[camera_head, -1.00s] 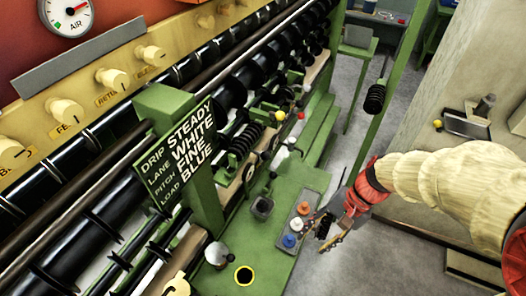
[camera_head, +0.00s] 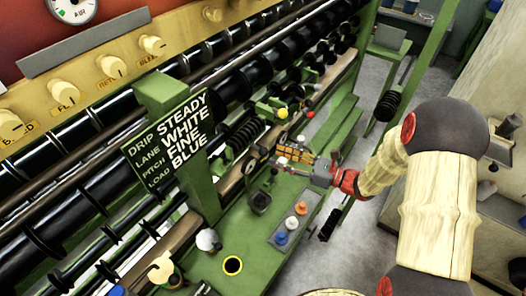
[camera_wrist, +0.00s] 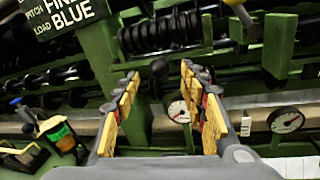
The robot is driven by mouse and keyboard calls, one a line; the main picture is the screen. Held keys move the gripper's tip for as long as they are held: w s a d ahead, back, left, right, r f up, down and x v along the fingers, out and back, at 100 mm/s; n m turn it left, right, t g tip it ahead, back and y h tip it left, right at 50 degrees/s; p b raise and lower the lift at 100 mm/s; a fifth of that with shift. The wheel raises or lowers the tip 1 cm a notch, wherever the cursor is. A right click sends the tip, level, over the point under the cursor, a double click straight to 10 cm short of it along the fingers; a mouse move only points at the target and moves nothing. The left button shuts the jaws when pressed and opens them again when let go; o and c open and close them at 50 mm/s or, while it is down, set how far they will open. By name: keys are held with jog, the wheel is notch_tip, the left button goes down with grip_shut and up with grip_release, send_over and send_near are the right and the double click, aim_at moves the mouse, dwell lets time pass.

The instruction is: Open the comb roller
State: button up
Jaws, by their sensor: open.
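A black ribbed roller (camera_head: 246,136), which looks like the comb roller, sits on the green machine beside the lettered sign. It also shows at the top of the wrist view (camera_wrist: 158,34). My gripper (camera_head: 284,158) is to the right of it in the head view, at the machine's front. In the wrist view my gripper (camera_wrist: 160,72) has its yellow-padded fingers apart, with nothing held. A dark ball knob (camera_wrist: 159,68) on a green stem shows between the fingertips; I cannot tell whether the fingers reach around it. The link between knob and roller is unclear.
Gauges (camera_wrist: 286,120) stand low behind the fingers. A yellow knob (camera_head: 283,113) and a red knob (camera_head: 309,114) are near my gripper. A button panel (camera_head: 292,222) lies on the green bench below. A green post (camera_head: 412,70) stands right; grey floor is open beyond.

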aim_at(263, 152)
jog(key=x, duration=0.6)
jog(key=shift+a, duration=0.2)
jog(key=shift+c, duration=0.9)
grip_shut()
